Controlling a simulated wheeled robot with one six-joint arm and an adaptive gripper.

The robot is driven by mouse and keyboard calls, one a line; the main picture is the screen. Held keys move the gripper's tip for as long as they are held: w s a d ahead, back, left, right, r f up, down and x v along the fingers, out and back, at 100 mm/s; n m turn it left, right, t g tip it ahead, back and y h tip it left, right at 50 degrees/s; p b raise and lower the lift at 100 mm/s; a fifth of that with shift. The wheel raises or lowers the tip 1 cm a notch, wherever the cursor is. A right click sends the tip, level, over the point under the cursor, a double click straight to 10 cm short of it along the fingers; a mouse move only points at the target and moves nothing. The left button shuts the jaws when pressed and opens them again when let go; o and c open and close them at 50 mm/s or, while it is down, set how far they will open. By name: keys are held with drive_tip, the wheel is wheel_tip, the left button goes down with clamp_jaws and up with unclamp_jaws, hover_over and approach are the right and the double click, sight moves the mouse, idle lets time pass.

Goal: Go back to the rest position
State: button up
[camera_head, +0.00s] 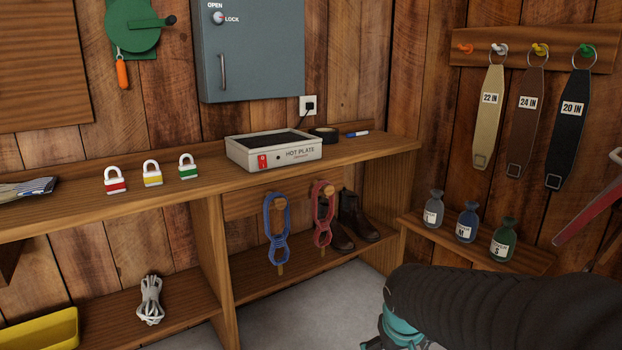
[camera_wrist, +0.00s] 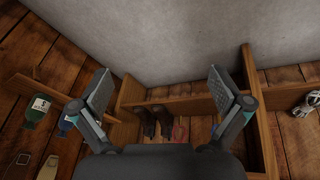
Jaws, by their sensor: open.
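My gripper (camera_wrist: 159,74) is open in the wrist view, its two fingers spread wide with nothing between them. Beyond the fingers lie the grey floor and the wooden shelving. In the head view, my dark sleeved arm comes in from the lower right. Only a teal part of my gripper (camera_head: 403,326) shows there, at the bottom edge, over the floor in front of the shelves; its fingertips are cut off.
The wooden bench (camera_head: 215,185) holds three padlocks and a hot plate (camera_head: 273,151). Blue (camera_head: 277,230) and red (camera_head: 323,215) looped straps hang below, near boots (camera_head: 357,217). Three bottles stand on a low right shelf (camera_head: 478,241). The floor (camera_head: 300,305) is clear.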

drive_tip(key=s+r+m+t+y+p, duration=0.1)
drive_tip(key=s+r+p, duration=0.3)
drive_tip(key=s+r, duration=0.9)
drive_tip(key=shift+s+m+t+p, duration=0.3)
drive_tip(key=shift+s+p, duration=0.1)
drive_tip(key=shift+s, duration=0.05)
drive_tip(key=shift+a, duration=0.1)
idle(0.7)
